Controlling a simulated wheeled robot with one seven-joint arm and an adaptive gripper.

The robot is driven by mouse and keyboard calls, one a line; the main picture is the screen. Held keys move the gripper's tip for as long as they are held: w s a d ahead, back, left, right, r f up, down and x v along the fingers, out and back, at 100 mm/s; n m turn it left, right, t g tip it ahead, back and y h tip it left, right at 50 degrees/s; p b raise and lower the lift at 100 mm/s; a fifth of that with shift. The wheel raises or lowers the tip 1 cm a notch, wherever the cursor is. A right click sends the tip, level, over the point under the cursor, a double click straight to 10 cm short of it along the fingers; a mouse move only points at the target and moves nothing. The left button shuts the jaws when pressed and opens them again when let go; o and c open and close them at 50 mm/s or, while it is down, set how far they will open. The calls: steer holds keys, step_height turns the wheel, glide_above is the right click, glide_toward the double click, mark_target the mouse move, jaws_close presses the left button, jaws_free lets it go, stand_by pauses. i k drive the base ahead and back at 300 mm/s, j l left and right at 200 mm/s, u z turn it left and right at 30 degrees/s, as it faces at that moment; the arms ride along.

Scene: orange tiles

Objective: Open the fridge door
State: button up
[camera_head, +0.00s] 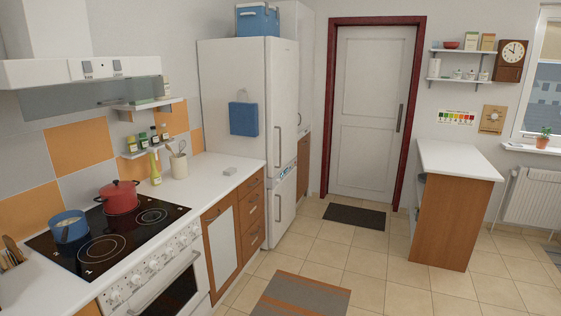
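The white fridge (235,75) stands past the end of the left counter, beside a tall white cabinet. Its front faces right and is seen at a steep angle. The upper fridge door (283,100) looks shut, with a vertical handle (279,146) low on it. The lower door (283,205) also looks shut and has its own handle (279,207). A blue towel (243,118) hangs on the fridge's side, and a blue cooler box (257,20) sits on top. My gripper is not in view.
The left counter (227,172) and stove (105,235) run up to the fridge. A white-topped wooden counter (455,160) stands at right. Tiled floor (320,245) is open between them, with a striped rug (300,297) and a dark doormat (355,216).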

mark_target(282, 62)
steer(key=i, duration=2.2)
steer(key=i+j+z, duration=0.1)
steer(key=i, duration=1)
steer(key=i+j, duration=0.1)
steer(key=i, duration=1)
